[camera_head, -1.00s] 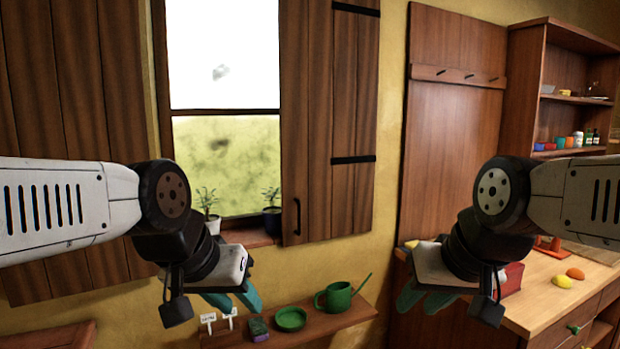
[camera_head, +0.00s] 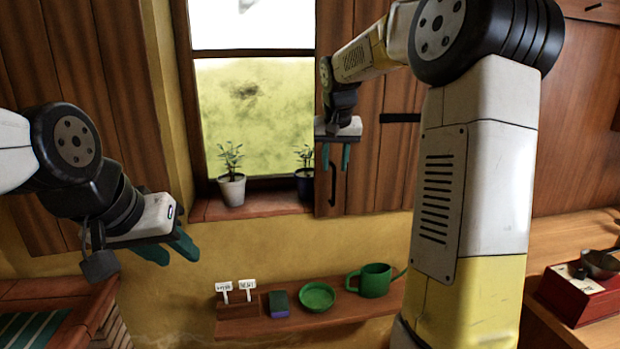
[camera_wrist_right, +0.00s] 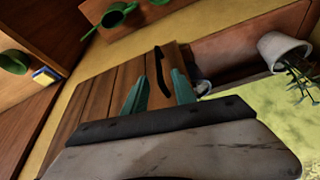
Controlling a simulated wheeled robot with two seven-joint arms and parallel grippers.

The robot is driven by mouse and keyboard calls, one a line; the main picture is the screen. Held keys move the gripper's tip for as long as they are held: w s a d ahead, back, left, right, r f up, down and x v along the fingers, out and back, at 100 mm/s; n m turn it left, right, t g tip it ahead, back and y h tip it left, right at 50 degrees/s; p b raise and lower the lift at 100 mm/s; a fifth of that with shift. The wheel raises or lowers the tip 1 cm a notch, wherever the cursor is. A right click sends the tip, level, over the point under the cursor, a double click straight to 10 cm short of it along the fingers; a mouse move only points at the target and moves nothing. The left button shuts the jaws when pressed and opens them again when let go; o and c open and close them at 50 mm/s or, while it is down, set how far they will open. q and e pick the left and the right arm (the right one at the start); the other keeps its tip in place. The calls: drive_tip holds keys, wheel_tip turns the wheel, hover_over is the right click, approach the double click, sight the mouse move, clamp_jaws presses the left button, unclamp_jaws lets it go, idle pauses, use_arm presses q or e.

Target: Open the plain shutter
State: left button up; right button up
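A plank shutter (camera_head: 365,180) with a dark strap stands to the right of the window, and another plank shutter (camera_head: 125,100) to its left. The right shutter's dark handle (camera_head: 333,188) is near its lower left edge; it also shows in the right wrist view (camera_wrist_right: 162,72). My right gripper (camera_head: 336,160) is open in front of this shutter, just above the handle in the head view. In the wrist view its fingertips (camera_wrist_right: 160,82) point toward the handle, which appears between them; contact cannot be told. My left gripper (camera_head: 168,250) is open and empty before the wall at lower left.
A white plant pot (camera_head: 231,190) and a dark pot (camera_head: 304,184) stand on the windowsill, the dark one close to the shutter edge.

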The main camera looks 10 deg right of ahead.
sight(334, 177)
drive_tip(key=x, duration=0.7)
drive_tip(key=shift+f, duration=0.15)
drive_tip(key=shift+s, duration=0.1)
drive_tip(key=shift+c, duration=0.2)
clamp_jaws()
idle(1.0)
